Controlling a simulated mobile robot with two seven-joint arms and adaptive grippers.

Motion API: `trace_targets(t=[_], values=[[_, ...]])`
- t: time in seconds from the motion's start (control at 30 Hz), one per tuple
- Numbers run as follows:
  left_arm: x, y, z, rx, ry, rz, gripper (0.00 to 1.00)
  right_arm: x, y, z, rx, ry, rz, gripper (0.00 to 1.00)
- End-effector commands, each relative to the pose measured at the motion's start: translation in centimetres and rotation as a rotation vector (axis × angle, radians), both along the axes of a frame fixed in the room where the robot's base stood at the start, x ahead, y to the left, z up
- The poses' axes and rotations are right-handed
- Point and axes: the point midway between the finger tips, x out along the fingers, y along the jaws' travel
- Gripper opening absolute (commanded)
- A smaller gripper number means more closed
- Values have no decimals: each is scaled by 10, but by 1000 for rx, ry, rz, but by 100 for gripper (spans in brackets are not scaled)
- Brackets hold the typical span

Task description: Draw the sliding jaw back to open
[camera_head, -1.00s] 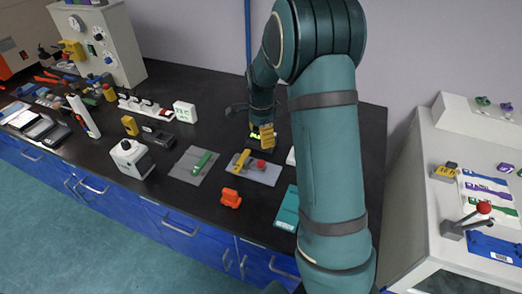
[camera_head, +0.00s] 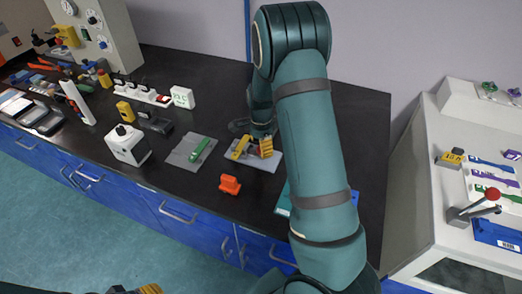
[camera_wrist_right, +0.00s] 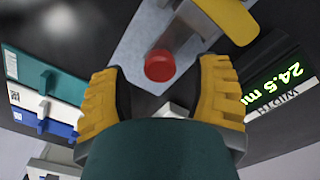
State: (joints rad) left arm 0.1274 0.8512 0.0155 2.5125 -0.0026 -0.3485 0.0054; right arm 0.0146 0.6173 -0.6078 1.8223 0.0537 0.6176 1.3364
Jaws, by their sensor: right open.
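A light grey plate (camera_head: 266,165) lies on the black bench and carries a yellow bar-shaped part (camera_head: 240,148). In the right wrist view a red round knob (camera_wrist_right: 159,65) stands on a grey strip, beside the yellow part (camera_wrist_right: 232,17). My right gripper (camera_head: 264,148) is low over the plate, open, its two yellow fingers on either side of the knob with gaps. The knob is mostly hidden by the gripper in the head view.
An orange block (camera_head: 230,185) sits in front of the plate, and a grey plate with a green part (camera_head: 198,149) lies left. The front bench edge is clear nearby.

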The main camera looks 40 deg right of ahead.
Motion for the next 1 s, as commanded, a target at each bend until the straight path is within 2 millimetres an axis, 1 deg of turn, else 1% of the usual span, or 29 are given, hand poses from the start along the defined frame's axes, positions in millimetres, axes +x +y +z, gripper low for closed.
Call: trace_targets(t=[0.03, 0.17, 0.47, 0.5, 0.57, 0.6, 0.67, 0.7, 0.87, 1.0], values=[[0, 0, -2, 0, -1, 0, 47, 0, 0, -7, 1, 2, 0, 63], [1, 0, -4, 0, -2, 1, 47, 0, 0, -14, 0, 1, 0, 63], [1, 0, -4, 0, -3, 0, 47, 0, 0, -15, 0, 0, 0, 63], [1, 0, -4, 0, -3, 0, 47, 0, 0, -15, 0, 0, 0, 61], [1, 0, -4, 0, -3, 1, 47, 0, 0, -15, 0, 0, 0, 40], [1, 0, -4, 0, -3, 1, 47, 0, 0, -15, 0, 0, 0, 26], [1, 0, -4, 0, -3, 1, 47, 0, 0, -15, 0, 0, 0, 5], [1, 0, -4, 0, -3, 1, 47, 0, 0, -15, 0, 0, 0, 0], [1, 0, -3, 0, -3, 1, 47, -2, -1, -15, 0, 1, -1, 0], [0, 0, 2, 0, -1, 0, 47, -18, -9, -14, 2, 3, -3, 0]])
